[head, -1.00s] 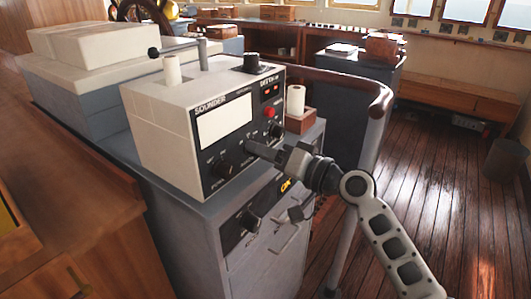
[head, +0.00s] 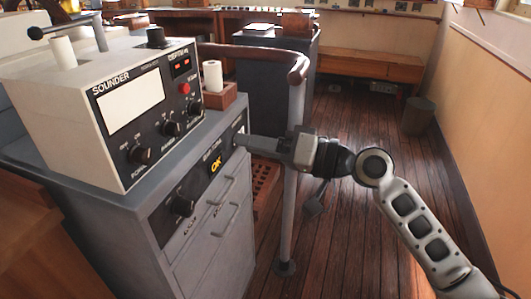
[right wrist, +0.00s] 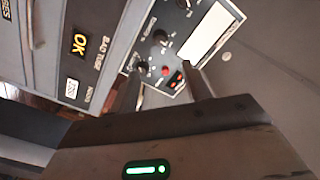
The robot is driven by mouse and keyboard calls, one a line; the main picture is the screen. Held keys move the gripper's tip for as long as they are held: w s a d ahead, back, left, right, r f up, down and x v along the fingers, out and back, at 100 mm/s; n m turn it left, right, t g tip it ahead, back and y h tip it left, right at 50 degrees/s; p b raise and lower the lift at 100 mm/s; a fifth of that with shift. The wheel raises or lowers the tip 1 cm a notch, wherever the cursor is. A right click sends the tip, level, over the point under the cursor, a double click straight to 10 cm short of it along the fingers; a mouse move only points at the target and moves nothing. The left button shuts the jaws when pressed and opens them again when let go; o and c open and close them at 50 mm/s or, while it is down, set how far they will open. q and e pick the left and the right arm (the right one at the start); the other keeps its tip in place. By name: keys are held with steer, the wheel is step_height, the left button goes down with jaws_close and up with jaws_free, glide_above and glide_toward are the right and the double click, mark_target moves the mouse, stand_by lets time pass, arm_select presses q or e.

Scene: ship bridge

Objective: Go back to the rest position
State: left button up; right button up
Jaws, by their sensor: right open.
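My right gripper (head: 243,141) reaches in from the right, in front of the grey cabinet (head: 140,205). It is open, with nothing between its fingers. In the head view its fingertips overlap the right end of the cabinet's upper panel, right of the yellow OK label (head: 215,166); I cannot tell whether they touch it. In the right wrist view the two fingers (right wrist: 162,88) stand apart, with the sounder's front (right wrist: 172,55) beyond them. The white sounder box (head: 60,125) sits on the cabinet. My left gripper is not in view.
A dark handrail (head: 262,56) on a grey post (head: 290,200) stands behind my right gripper. A white roll (head: 212,76) stands in a brown box (head: 218,97) on the cabinet. A bin (head: 417,116) is at the back right. The wooden floor (head: 350,240) has free room.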

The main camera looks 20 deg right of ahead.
steer(key=shift+v, duration=0.9)
steer(key=s+f+m+t+h, duration=0.1)
steer(key=s+f+h, duration=0.2)
steer(key=f, duration=0.7)
steer(key=s+f+h, duration=0.2)
steer(key=f+h, duration=0.1)
steer(key=f, duration=0.6)
steer(key=s+f+n+g+h, duration=0.1)
steer(key=s+f+h, duration=0.4)
steer(key=s+f, duration=0.5)
steer(key=shift+s+d+f, duration=0.2)
steer(key=shift+s+f, duration=0.2)
steer(key=shift+s, duration=0.6)
